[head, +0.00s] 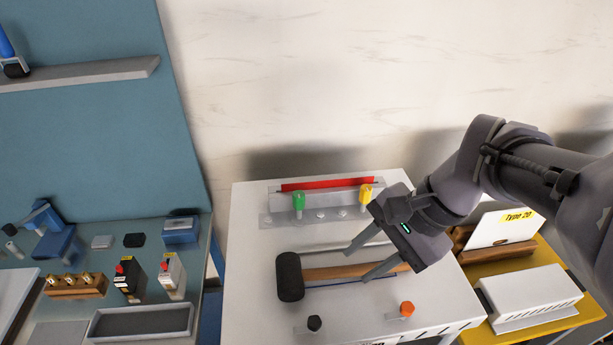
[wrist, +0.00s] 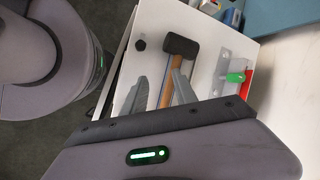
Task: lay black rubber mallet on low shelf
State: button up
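The black rubber mallet lies on a white-topped table (head: 250,225), its black head (head: 289,277) at the left and its wooden handle (head: 325,273) running right, under my gripper. My gripper (head: 357,265) is open above the handle, with one finger on each side of it. The wrist view shows the handle (wrist: 166,91) between the two spread fingers (wrist: 157,98) and the mallet head (wrist: 180,45) beyond. I cannot tell whether the fingers touch the handle. A grey shelf (head: 90,74) juts from the blue panel at upper left; I cannot tell whether it is the low shelf.
Green (head: 298,201) and yellow (head: 365,194) knobs and a red strip (head: 327,184) stand behind the mallet. Black (head: 314,323) and orange (head: 407,309) knobs are in front. A cluttered bench (head: 215,300) is at left, a yellow table (head: 545,258) at right.

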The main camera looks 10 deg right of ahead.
aim_at(319, 272)
jog(key=w+d+f+m+y+b, duration=0.1)
jog(key=w+d+f+m+y, duration=0.25)
jog(key=w+d+m, duration=0.2)
jog(key=shift+y, duration=0.25)
jog(key=b+x, duration=0.3)
jog(key=x, duration=1.3)
jog(key=shift+a+f+b, duration=0.1)
jog(key=shift+f+b, duration=0.25)
jog(key=shift+f, duration=0.05)
jog(key=shift+s, duration=0.1)
jog(key=shift+c, duration=0.4)
grip_shut()
